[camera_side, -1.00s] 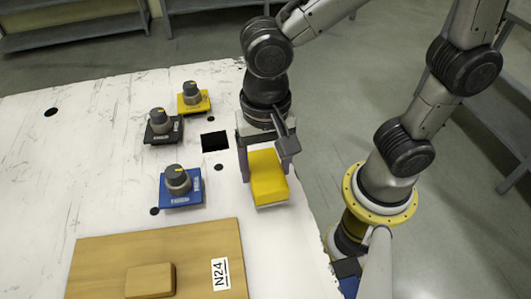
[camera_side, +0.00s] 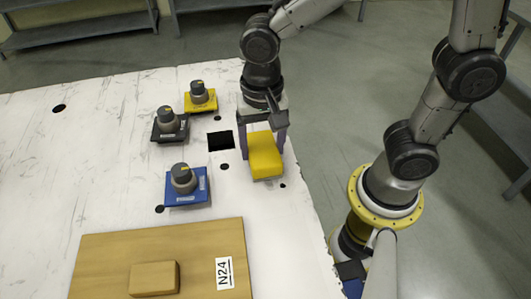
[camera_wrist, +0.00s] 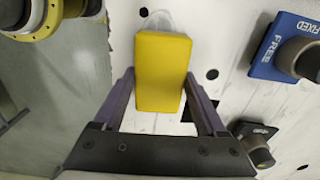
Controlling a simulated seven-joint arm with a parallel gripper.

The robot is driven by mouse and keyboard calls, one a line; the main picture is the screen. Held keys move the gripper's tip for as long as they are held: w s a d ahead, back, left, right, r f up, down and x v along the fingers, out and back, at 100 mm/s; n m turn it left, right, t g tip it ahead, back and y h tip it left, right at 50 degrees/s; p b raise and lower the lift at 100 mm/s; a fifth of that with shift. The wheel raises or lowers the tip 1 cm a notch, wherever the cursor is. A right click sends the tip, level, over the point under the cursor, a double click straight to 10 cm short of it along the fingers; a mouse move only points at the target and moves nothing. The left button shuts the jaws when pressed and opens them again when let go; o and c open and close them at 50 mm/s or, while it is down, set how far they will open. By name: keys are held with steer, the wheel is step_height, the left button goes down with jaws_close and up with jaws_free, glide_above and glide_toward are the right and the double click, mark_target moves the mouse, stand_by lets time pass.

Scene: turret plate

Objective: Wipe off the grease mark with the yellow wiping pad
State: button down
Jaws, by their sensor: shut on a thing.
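The yellow wiping pad (camera_side: 265,157) is held between the two fingers of my gripper (camera_side: 264,144), low over the white plate (camera_side: 110,200) near its right edge. In the wrist view the pad (camera_wrist: 162,72) fills the middle, with a finger of my gripper (camera_wrist: 160,98) on each side of it. A greyish, see-through smear (camera_wrist: 182,20), which looks like the grease mark, shows just beyond the pad's far end. The pad hides part of it. I cannot tell whether the pad touches the plate.
A blue block with a knob (camera_side: 187,199), a black one (camera_side: 170,136) and a yellow one (camera_side: 201,107) stand left of my gripper. A dark square (camera_side: 220,141) lies close beside it. A wooden board (camera_side: 110,258) with a small wooden block (camera_side: 154,279) is in front.

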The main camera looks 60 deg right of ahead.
steer(key=shift+w+d, duration=0.3)
steer(key=shift+d, duration=0.05)
steer(key=shift+s+a, duration=2.8)
steer(key=shift+s+a+r, duration=0.1)
steer(key=shift+s+a, duration=0.05)
step_height(320, 180, up, 8)
